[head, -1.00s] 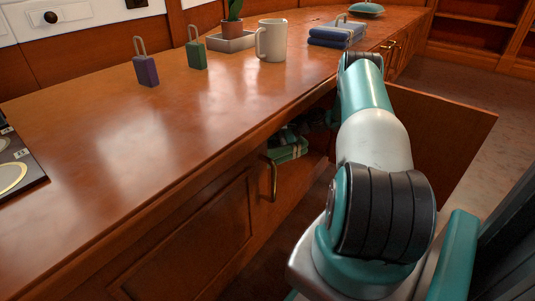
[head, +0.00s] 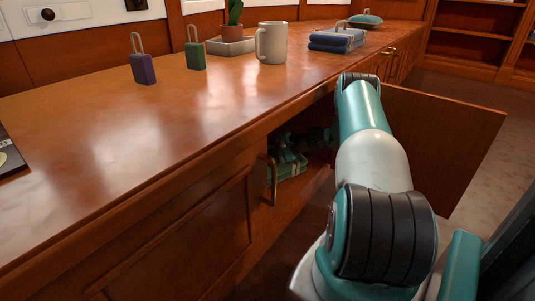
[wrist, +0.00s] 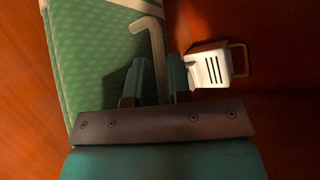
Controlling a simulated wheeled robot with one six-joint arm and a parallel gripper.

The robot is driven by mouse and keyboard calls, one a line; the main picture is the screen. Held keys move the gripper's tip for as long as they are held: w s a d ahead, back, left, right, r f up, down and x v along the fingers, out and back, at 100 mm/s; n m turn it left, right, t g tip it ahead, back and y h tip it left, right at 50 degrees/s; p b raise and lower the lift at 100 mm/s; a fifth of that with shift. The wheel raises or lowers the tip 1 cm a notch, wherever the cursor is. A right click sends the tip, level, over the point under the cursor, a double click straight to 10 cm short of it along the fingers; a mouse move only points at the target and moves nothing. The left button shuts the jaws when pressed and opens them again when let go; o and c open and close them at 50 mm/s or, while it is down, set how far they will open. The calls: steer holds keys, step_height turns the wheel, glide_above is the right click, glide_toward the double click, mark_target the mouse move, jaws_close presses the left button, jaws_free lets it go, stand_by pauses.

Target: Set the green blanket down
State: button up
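The green blanket (head: 289,167) is folded, with pale bands, and is inside the open cupboard under the counter. In the wrist view the blanket (wrist: 95,50) fills the upper left, and its bent beige handle (wrist: 157,50) runs down between my fingers. My gripper (wrist: 156,82) appears shut on this handle, with the fingers close on either side. In the head view my gripper is mostly hidden in the dark cupboard behind the counter edge. The blanket is low in the opening; I cannot tell whether its underside touches the cupboard floor.
The cupboard door (head: 440,145) stands open at right. A small white slotted block (wrist: 208,68) lies beside my fingers. The counter (head: 120,140) holds a purple tag (head: 142,68), a green tag (head: 195,56), a mug (head: 272,44), a potted plant (head: 233,32) and blue folded blankets (head: 335,40).

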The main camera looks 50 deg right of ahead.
steer(key=shift+o, duration=1.3)
steer(key=shift+s+d+r, duration=0.1)
steer(key=shift+s+r, duration=0.05)
steer(key=shift+r, duration=0.1)
steer(key=p+v, duration=0.4)
steer(key=v, duration=0.1)
steer(key=shift+s+d+r, duration=0.15)
steer(key=shift+s+r, duration=0.1)
steer(key=shift+r, duration=0.05)
steer(key=shift+s+d+p, duration=0.35)
steer(key=shift+s, duration=0.25)
